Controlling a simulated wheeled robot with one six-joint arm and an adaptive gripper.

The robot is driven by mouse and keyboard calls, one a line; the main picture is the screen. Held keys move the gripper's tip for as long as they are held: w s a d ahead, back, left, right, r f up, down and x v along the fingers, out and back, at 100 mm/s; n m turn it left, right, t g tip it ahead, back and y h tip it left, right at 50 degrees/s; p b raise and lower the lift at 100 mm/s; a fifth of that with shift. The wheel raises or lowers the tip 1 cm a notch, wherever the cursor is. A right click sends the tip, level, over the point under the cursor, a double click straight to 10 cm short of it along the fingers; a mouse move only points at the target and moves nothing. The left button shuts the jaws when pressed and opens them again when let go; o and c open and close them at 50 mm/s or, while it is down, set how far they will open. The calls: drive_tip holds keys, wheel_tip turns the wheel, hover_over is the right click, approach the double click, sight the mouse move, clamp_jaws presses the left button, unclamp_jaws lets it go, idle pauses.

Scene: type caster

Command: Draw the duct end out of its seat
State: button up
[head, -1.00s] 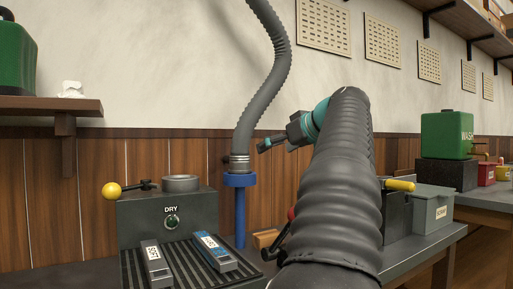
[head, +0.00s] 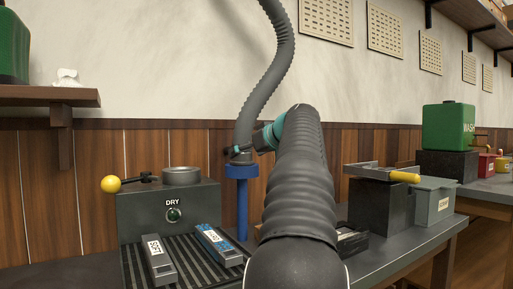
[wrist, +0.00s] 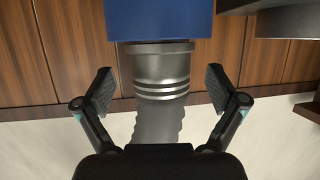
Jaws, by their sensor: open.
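The grey corrugated duct (head: 267,90) hangs down from above. Its metal end cuff (wrist: 162,72) sits in the blue seat (head: 241,171) on top of a blue post. The seat also shows at the top of the wrist view (wrist: 165,20). My gripper (wrist: 160,85) is open, with one finger on each side of the cuff and a visible gap to it on both sides. In the head view my gripper (head: 240,150) is at the duct end, where my own arm and fingers partly cover the cuff.
Left of the post stands a grey DRY box (head: 140,208) with a yellow-knobbed lever (head: 111,184) and a round ring on top. Two labelled bars (head: 160,260) lie on the ribbed mat in front. The wooden wall is close behind.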

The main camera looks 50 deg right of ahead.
drive_tip(key=shift+x, duration=1.15)
drive_tip(key=c, duration=1.8)
drive_tip(key=shift+r+p, duration=0.75)
drive_tip(key=shift+r, duration=0.05)
drive_tip(key=shift+r+p, duration=1.15)
drive_tip(key=shift+r, duration=0.15)
drive_tip(key=shift+r+p, duration=0.55)
drive_tip(key=shift+r, duration=0.65)
